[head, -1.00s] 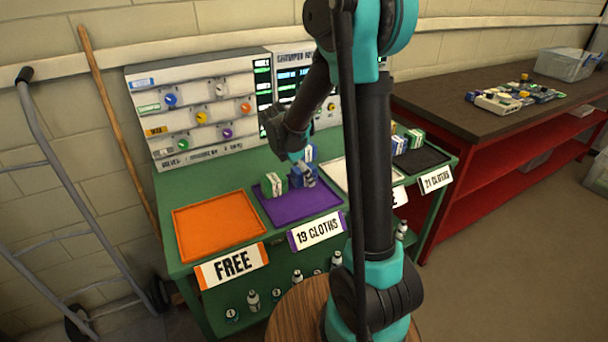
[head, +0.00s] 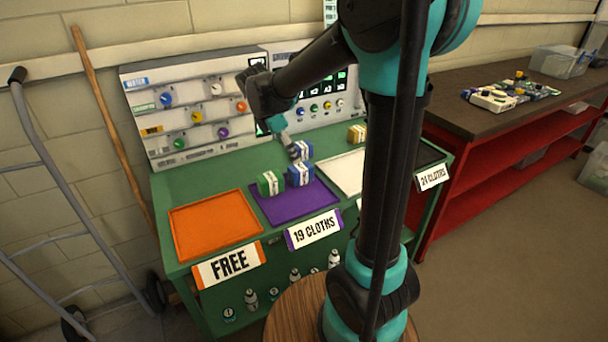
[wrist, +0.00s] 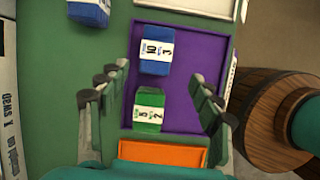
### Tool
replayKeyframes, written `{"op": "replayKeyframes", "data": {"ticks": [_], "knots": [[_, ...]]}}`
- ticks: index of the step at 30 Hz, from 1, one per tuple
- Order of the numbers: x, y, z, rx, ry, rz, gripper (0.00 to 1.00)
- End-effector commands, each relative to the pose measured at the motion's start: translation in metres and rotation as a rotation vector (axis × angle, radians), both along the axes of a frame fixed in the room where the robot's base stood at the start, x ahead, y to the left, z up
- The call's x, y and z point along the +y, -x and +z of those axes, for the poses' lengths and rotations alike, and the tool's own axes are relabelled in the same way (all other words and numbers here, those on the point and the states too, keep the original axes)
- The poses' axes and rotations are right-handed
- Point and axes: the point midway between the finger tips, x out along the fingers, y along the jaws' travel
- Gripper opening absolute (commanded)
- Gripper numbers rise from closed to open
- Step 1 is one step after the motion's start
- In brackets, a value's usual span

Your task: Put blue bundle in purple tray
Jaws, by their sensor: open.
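The purple tray (head: 309,207) lies on the green table and also shows in the wrist view (wrist: 195,60). Inside it sit a green-and-white bundle (head: 270,184) and a blue-and-white bundle (head: 300,174), side by side; they are also in the wrist view, the green one (wrist: 149,110) nearer my gripper and the blue one (wrist: 156,50) beyond it. A second blue bundle (head: 302,150) stands on the green table just behind the tray, at the top left of the wrist view (wrist: 90,10). My gripper (wrist: 155,88) is open and empty above the tray's area.
An orange tray (head: 214,226) with a FREE sign lies left, empty. A white tray (head: 345,172) lies right, with a yellowish bundle (head: 357,134) behind it. A control panel (head: 195,110) stands along the back. My arm hides part of the right side.

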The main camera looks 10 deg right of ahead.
Motion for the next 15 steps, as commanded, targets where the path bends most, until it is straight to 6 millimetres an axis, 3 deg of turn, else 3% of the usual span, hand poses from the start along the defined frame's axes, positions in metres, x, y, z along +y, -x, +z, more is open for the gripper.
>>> {"op": "replayKeyframes", "data": {"ticks": [5,9,15], "knots": [[-0.033,0.044,-0.025,-0.140,-0.141,-0.343,0.65],[-0.058,0.093,-0.054,-0.278,-0.307,-0.749,0.65],[-0.075,0.158,-0.093,-0.424,-0.533,-1.308,0.65]]}}
